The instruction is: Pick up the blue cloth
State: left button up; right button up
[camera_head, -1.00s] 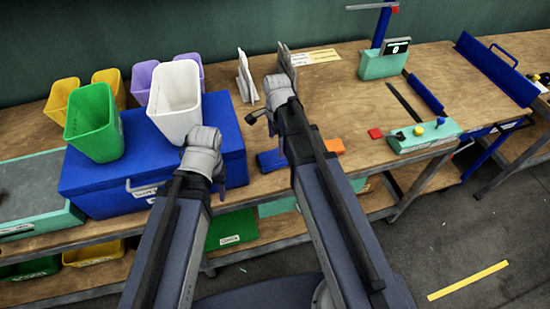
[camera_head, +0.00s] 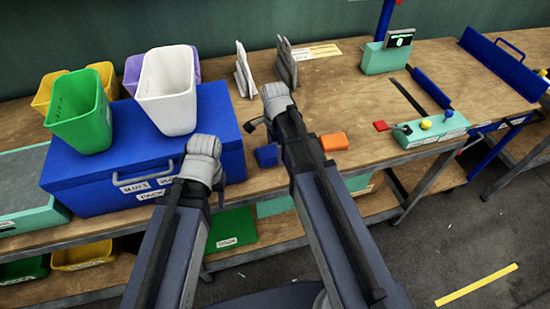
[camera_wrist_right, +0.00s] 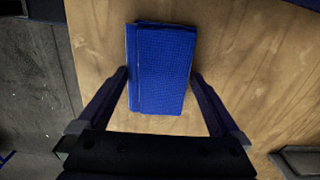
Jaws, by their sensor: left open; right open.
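The blue cloth (camera_wrist_right: 160,68) lies folded on the wooden table in the right wrist view. In the head view a small blue part of it (camera_head: 266,156) shows just left of my right arm; the rest is hidden. My right gripper (camera_wrist_right: 161,76) is open, with one finger on each side of the cloth's near part. I cannot tell whether the fingers touch it. In the head view my right wrist (camera_head: 277,98) is over the table. My left wrist (camera_head: 203,160) is in front of the blue box; its fingers are hidden.
The blue box (camera_head: 85,165) carries a green bin (camera_head: 78,115) and a white bin (camera_head: 167,95). An orange block (camera_head: 334,141) lies right of my right arm. Grey upright holders (camera_head: 287,65) stand behind it. A teal button panel (camera_head: 432,130) is further right.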

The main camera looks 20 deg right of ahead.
aim_at(275, 151)
jog(key=c, duration=1.1)
jog(key=shift+r, duration=0.15)
notch_tip(275, 151, up, 10)
jog(key=p, duration=1)
jog(key=o, duration=0.8)
jog(key=c, duration=0.6)
